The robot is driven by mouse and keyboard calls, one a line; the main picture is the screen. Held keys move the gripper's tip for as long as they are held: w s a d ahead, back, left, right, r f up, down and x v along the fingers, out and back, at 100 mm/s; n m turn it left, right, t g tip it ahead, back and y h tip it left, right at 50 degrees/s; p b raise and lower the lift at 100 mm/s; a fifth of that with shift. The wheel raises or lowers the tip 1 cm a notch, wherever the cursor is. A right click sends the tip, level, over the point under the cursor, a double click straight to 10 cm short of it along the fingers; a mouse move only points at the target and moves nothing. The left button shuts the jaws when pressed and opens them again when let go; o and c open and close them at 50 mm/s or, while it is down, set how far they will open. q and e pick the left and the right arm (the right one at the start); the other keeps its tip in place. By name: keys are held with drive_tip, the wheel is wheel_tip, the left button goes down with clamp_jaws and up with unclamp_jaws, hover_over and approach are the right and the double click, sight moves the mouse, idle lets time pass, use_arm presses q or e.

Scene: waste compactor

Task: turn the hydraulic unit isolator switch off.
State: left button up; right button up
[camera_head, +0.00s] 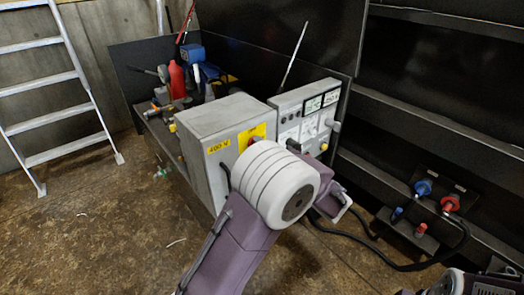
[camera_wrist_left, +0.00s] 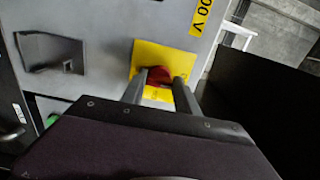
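The isolator switch is a red knob (camera_wrist_left: 152,77) on a yellow plate (camera_wrist_left: 170,60), fixed to the grey 400 V cabinet. In the head view the yellow plate (camera_head: 257,131) shows on the cabinet's (camera_head: 205,150) front, with the knob mostly hidden by my left arm. My left gripper (camera_wrist_left: 161,79) is open, with its two fingers apart at the knob. The knob shows between the fingertips, partly covered by the left finger. Whether the fingers touch it I cannot tell. My right gripper is not in view; only a part of my right arm shows at the bottom right.
A grey control panel (camera_head: 307,113) with gauges stands right of the cabinet. A red bottle (camera_head: 177,80) and fittings are behind it. Blue and red couplings (camera_head: 423,188) and a black hose (camera_head: 440,262) are at the right. A ladder (camera_head: 55,90) leans at the left; the left floor is mostly clear.

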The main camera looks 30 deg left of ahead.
use_arm(q)
drive_tip(key=o, duration=0.4)
drive_tip(key=p+v, duration=0.2)
drive_tip(key=v, duration=0.7)
drive_tip(key=shift+p, duration=0.4)
